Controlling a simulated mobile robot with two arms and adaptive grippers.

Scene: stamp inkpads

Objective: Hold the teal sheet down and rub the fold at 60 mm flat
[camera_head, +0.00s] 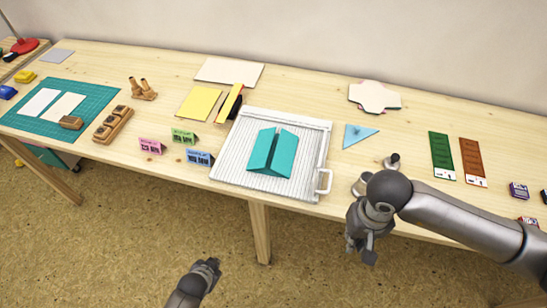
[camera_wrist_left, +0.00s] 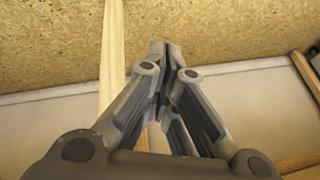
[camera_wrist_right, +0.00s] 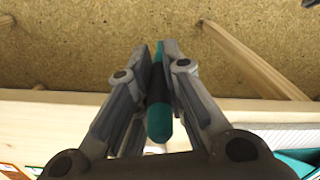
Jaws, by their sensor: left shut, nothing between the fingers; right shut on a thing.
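The teal sheet (camera_head: 272,150) lies on a white grooved scoring board (camera_head: 310,185) in the head view. Its two sides are folded up and lean in toward a narrow gap near its middle. Its edge shows at the lower right of the right wrist view (camera_wrist_right: 302,160). My right gripper (camera_head: 360,254) is in front of the table edge, right of the board, apart from the sheet. It is shut on a teal and black stick-like tool (camera_wrist_right: 159,115). My left gripper (camera_head: 210,266) is in front of the table, shut and empty (camera_wrist_left: 164,55). Fold distances cannot be read.
A white handle (camera_head: 325,181) sticks out at the board's right side. A light blue triangle (camera_head: 358,135) lies right of the board. Small pink (camera_head: 151,146), green (camera_head: 184,136) and blue (camera_head: 200,157) boxes stand left of it. A green cutting mat (camera_head: 93,98) lies far left.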

